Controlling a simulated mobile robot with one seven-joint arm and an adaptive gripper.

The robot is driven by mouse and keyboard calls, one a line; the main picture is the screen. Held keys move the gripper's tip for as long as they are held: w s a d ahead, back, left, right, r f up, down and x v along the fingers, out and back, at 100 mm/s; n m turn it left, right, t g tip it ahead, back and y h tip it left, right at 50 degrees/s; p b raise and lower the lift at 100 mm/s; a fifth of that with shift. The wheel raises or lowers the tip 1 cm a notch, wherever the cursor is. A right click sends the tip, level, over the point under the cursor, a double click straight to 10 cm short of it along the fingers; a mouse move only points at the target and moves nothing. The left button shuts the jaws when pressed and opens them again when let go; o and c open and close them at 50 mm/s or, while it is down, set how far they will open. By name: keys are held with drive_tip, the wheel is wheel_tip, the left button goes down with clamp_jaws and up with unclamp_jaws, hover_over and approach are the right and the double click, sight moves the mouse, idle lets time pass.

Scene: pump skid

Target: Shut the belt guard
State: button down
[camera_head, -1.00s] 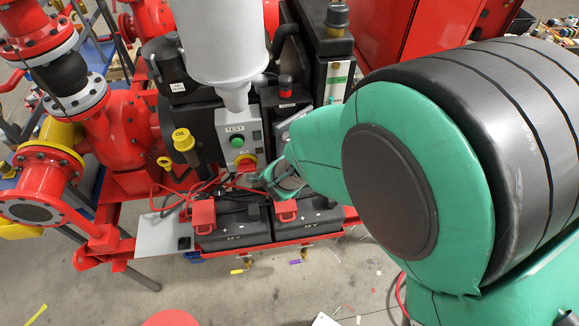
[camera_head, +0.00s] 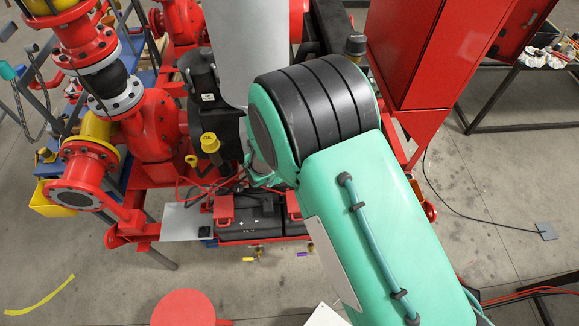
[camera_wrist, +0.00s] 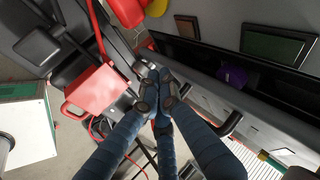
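In the wrist view, the blue fingers of my gripper (camera_wrist: 159,88) have their dark tips drawn together, with nothing clearly held between them. Just right of them is a grey panel (camera_wrist: 205,103) with a black bar handle (camera_wrist: 230,123). It may be the belt guard, but I cannot tell for sure. Behind its upper edge is a dark open gap with a purple part (camera_wrist: 232,75) inside. The fingertips are close to the panel's left end; contact is unclear. In the head view my arm hides the gripper and this panel.
Red-capped black batteries (camera_head: 250,226) sit at the skid's front, with loose cables beside them. A yellow OIL cap (camera_head: 210,143) and red pump piping (camera_head: 150,125) stand left. A red cabinet (camera_head: 430,60) is at the right.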

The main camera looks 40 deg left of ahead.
drive_tip(key=shift+w+a+p, duration=0.3)
drive_tip(key=shift+a+p, duration=0.2)
drive_tip(key=shift+p, duration=0.25)
drive_tip(key=shift+w+a+p, duration=0.25)
drive_tip(key=shift+a+p, duration=0.2)
drive_tip(key=shift+p, duration=0.25)
drive_tip(key=shift+a, duration=0.1)
drive_tip(key=s+d+r, duration=0.3)
drive_tip(key=s+r, duration=0.5)
drive_tip(key=shift+s+d+b, duration=0.3)
drive_tip(key=shift+s, duration=0.1)
idle(0.3)
